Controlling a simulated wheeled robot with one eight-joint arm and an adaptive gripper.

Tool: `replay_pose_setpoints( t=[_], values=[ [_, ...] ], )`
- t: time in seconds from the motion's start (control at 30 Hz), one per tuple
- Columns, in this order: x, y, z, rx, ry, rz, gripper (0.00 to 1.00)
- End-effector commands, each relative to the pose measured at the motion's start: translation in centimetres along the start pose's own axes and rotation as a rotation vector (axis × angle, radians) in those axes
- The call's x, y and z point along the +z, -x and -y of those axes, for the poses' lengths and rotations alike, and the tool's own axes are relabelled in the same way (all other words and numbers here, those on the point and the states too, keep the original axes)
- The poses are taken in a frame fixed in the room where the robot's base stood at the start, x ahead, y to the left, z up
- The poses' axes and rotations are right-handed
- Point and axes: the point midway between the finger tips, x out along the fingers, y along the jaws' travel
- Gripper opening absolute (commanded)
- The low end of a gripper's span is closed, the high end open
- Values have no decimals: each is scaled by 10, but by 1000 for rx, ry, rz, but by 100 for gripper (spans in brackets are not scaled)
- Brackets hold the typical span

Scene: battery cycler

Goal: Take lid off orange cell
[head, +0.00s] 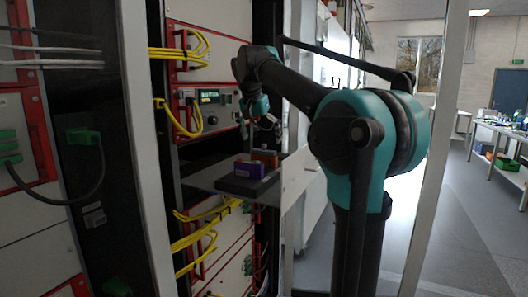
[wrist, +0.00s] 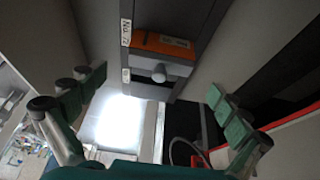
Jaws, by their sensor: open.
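The orange cell (wrist: 165,42) shows in the wrist view, top middle, with a pale grey lid (wrist: 176,68) across its near end and a round knob (wrist: 158,75) on the lid. In the head view the orange cell (head: 266,157) stands behind a purple cell (head: 250,170). My gripper (wrist: 155,92) is open and empty. Its green-padded fingers are wide apart, left and right of the knob in the picture, and do not touch it.
The cells sit on a dark tray (head: 236,187) on a pulled-out shelf (head: 205,178). A rack with red-edged units (head: 205,112) and yellow cables (head: 185,123) stands close on the left. A white panel (head: 298,177) is close on the right.

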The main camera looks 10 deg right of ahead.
Motion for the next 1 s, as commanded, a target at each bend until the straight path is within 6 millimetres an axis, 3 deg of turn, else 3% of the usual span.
replay_pose_setpoints(
  t=[0.2, 0.5, 0.8, 1.0],
  values=[
    [0, -28, 1, 0, 1, 0, 100],
    [0, -32, 1, 0, 1, 0, 100],
    [0, -32, 1, 0, 1, 0, 63],
    [0, -32, 1, 0, 1, 0, 62]
  ],
)
